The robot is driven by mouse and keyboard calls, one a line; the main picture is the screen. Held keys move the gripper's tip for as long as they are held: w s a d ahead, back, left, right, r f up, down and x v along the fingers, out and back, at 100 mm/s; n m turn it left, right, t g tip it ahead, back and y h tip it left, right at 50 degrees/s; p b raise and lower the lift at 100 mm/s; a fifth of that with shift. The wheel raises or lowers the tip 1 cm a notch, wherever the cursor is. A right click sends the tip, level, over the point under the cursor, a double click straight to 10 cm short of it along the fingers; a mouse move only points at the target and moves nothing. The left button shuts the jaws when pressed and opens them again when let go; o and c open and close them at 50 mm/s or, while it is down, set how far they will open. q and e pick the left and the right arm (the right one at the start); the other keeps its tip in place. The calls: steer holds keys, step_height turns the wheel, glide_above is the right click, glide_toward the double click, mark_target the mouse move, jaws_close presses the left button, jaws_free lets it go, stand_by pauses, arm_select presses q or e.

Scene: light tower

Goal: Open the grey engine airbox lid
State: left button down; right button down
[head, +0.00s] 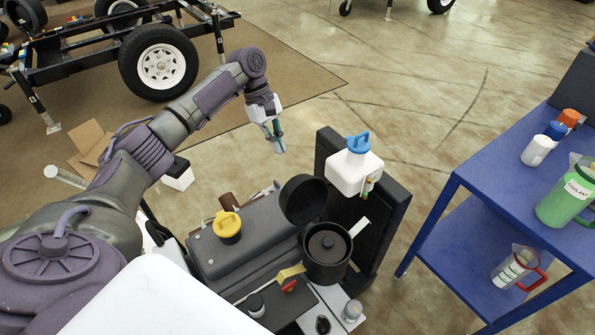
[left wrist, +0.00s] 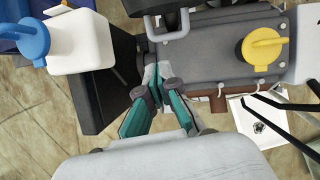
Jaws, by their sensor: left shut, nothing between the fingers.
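The dark grey round airbox (head: 327,267) sits on the engine block in the head view. A dark disc, its lid (head: 303,199), stands raised and tilted at the airbox's far left edge. A round insert with a small knob shows inside the airbox. My left gripper (head: 279,150) is shut and empty, in the air beyond the engine and apart from the lid. In the left wrist view its teal fingers (left wrist: 155,82) meet in front of the engine's side. My right gripper is not in view.
A white reservoir with a blue cap (head: 355,172) stands by the black radiator (head: 388,215). A yellow cap (head: 228,226) tops the engine cover. A blue cart (head: 452,182) with bottles stands right. Open floor lies beyond the engine.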

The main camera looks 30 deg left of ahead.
mark_target(294, 177)
arm_select(q)
steer(key=shift+m+g+h, duration=0.3)
steer(key=shift+m+g, duration=0.4)
steer(key=s+d+f, duration=0.1)
steer(key=d+f, duration=0.1)
steer(key=s+d+f, duration=0.1)
steer(key=f, duration=0.1)
steer(key=s+d+f, duration=0.1)
steer(key=d+f, duration=0.1)
steer(key=shift+s+d+f, duration=0.15)
steer(key=shift+s+d, duration=0.1)
steer(key=shift+d, duration=0.05)
steer(key=d+r+p, duration=0.1)
steer(key=p, duration=0.5)
steer(key=r+y+p, duration=0.1)
steer(key=p, duration=0.5)
steer(key=shift+s+d+r, duration=0.1)
steer(key=shift+s+d, duration=0.25)
steer(key=shift+s+d+p, duration=0.1)
steer(key=shift+d+p, duration=0.05)
steer(key=shift+p, duration=0.45)
steer(key=shift+f, duration=0.2)
